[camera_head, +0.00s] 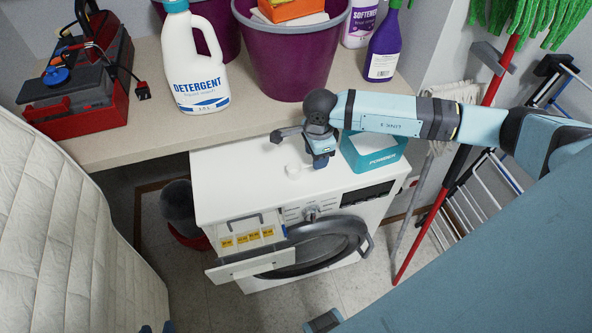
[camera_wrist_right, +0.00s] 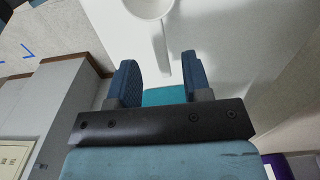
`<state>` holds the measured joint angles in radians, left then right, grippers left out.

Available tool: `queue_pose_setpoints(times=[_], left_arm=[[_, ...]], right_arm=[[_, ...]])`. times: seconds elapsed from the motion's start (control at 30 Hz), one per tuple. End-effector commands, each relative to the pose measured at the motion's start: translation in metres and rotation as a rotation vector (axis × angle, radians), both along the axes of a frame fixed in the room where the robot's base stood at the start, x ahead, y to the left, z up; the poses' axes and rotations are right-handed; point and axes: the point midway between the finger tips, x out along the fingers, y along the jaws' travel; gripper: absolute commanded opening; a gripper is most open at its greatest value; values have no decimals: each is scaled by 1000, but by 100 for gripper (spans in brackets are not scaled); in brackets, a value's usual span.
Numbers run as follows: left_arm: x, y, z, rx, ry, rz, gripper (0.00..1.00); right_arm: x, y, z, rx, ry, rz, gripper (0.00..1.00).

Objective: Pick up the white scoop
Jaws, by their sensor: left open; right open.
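The white scoop (camera_head: 292,169) lies on top of the white washing machine (camera_head: 235,178). In the right wrist view the scoop (camera_wrist_right: 150,8) is at the top edge, its bowl partly cut off, with its handle pointing down toward the gap between the fingers. My right gripper (camera_head: 321,162) is just right of the scoop in the head view. In the right wrist view my right gripper (camera_wrist_right: 160,78) has its fingers apart and nothing between them. My left gripper (camera_head: 157,328) shows only its fingertips at the bottom edge, apart and far from the scoop.
A teal-and-white powder box (camera_head: 375,155) stands right beside my right gripper. The detergent bottle (camera_head: 194,65), purple bucket (camera_head: 290,65) and red toolbox (camera_head: 75,85) are on the shelf behind. The detergent drawer (camera_head: 248,262) is pulled out. A red mop pole (camera_head: 450,190) leans at right.

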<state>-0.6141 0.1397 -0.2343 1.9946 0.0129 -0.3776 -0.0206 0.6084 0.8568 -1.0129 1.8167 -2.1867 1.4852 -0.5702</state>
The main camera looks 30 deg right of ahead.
Motion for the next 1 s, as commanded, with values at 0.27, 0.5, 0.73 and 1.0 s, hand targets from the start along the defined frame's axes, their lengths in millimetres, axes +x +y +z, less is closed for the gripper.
queue_pose_setpoints(times=[0.27, 0.5, 0.73, 1.0], left_arm=[[0, 0, 7, 0, 1, 0, 43], [0, 0, 6, 0, 1, 0, 43], [0, 0, 6, 0, 2, -1, 43], [0, 0, 6, 0, 2, -1, 43]], right_arm=[[1, -1, -33, -1, 0, 0, 45], [1, -1, -35, 0, 0, 0, 45], [1, -1, -34, 0, 0, 0, 0], [1, -1, -34, 0, -1, 0, 0]])
